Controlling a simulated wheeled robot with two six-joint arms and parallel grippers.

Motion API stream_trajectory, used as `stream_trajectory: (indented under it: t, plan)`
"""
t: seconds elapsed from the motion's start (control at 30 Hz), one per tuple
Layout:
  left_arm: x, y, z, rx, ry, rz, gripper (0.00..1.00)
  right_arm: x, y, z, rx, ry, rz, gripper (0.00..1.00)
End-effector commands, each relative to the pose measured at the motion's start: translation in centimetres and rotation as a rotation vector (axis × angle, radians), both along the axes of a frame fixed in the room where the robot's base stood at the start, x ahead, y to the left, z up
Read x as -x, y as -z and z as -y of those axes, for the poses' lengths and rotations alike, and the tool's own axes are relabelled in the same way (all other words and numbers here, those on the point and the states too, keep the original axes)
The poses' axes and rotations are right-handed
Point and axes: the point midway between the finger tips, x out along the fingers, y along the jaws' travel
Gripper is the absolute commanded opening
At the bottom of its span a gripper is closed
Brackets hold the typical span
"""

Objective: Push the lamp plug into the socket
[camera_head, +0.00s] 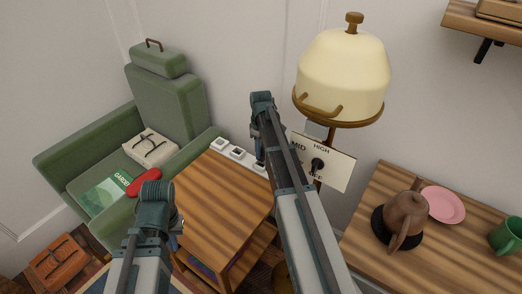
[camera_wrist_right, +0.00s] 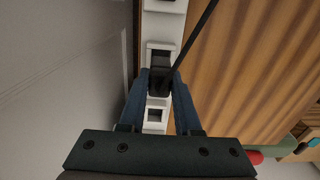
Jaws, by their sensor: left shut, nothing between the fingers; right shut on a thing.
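The lamp (camera_head: 343,75) has a cream shade, and a panel with a dark knob (camera_head: 318,164) hangs under it. A white socket strip (camera_head: 237,153) lies along the back edge of the small wooden table. My right gripper (camera_head: 259,152) is over the strip's right end. In the right wrist view its blue fingers (camera_wrist_right: 161,95) are shut on the dark plug (camera_wrist_right: 159,84), whose black cord (camera_wrist_right: 191,43) runs up right. The plug is over a white socket; I cannot tell whether it is seated. My left gripper (camera_head: 173,238) is shut and empty by the table's front left.
A green armchair (camera_head: 170,98) with a book and a white box stands left. A wooden side table (camera_head: 375,250) at right holds a brown teapot (camera_head: 405,213), a pink plate (camera_head: 444,205) and a green mug (camera_head: 506,236). The small table's top (camera_head: 220,195) is clear.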

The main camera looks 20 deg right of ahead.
Motion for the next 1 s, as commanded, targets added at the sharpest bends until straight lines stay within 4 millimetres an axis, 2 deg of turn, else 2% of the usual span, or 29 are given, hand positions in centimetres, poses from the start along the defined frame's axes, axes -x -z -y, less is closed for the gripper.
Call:
stream_trajectory:
  t: [0.03,0.4,1.0]
  plan:
    - [0.0,0.7,0.0,0.0,0.0,0.0,0.0,0.0,0.7,0.0,0.0,0.0,0.0,0.0]
    - [0.0,2.9,0.0,0.0,0.0,0.0,0.0,0.0,2.9,0.0,0.0,0.0,0.0,0.0]
    - [0.0,3.2,0.0,0.0,0.0,0.0,0.0,0.0,3.2,0.0,0.0,0.0,0.0,0.0]
